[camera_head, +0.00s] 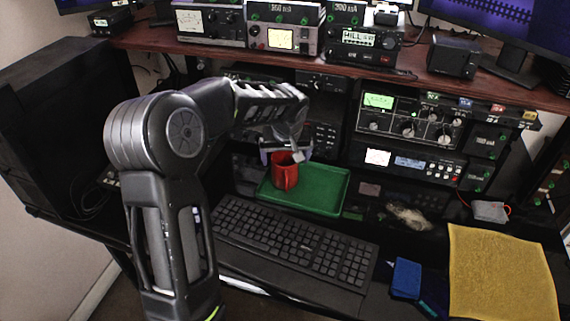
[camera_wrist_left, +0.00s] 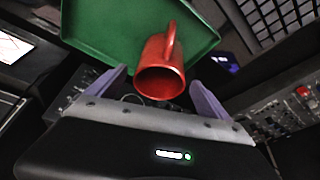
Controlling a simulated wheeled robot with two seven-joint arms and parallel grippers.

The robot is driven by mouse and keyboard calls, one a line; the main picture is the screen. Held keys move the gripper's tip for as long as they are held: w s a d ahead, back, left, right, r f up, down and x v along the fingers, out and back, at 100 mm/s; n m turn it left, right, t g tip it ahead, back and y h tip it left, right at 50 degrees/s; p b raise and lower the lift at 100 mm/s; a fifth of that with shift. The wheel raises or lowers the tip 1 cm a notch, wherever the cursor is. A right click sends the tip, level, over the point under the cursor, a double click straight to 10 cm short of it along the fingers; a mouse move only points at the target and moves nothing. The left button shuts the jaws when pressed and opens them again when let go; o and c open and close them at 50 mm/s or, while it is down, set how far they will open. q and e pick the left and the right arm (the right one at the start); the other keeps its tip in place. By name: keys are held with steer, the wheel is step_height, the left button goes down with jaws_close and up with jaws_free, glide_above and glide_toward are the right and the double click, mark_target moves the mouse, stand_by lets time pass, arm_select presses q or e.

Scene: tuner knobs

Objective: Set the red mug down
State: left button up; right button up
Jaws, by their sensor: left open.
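The red mug (camera_head: 285,172) stands upright on the green tray (camera_head: 325,190), near the tray's left back part, behind the keyboard. Its handle faces the front. In the left wrist view the red mug (camera_wrist_left: 163,68) shows with its open rim toward my gripper, and the green tray (camera_wrist_left: 100,30) lies beyond it. My left gripper (camera_head: 286,152) is at the mug's rim in the head view. In the left wrist view its two purple-grey fingers (camera_wrist_left: 158,92) are apart, one on either side of the mug, with gaps between. My right gripper is in neither view.
A black keyboard (camera_head: 295,240) lies in front of the tray. Radio equipment (camera_head: 410,125) stands behind and to the right, under a wooden shelf (camera_head: 460,85). A yellow cloth (camera_head: 500,275) and a blue sponge-like block (camera_head: 406,278) lie at the right. The tray's right half is clear.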

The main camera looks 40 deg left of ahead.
arm_select(q)
steer(key=v, duration=0.6)
steer(key=shift+s+d+r, duration=0.1)
steer(key=shift+d+r, duration=0.05)
steer(key=shift+r, duration=0.1)
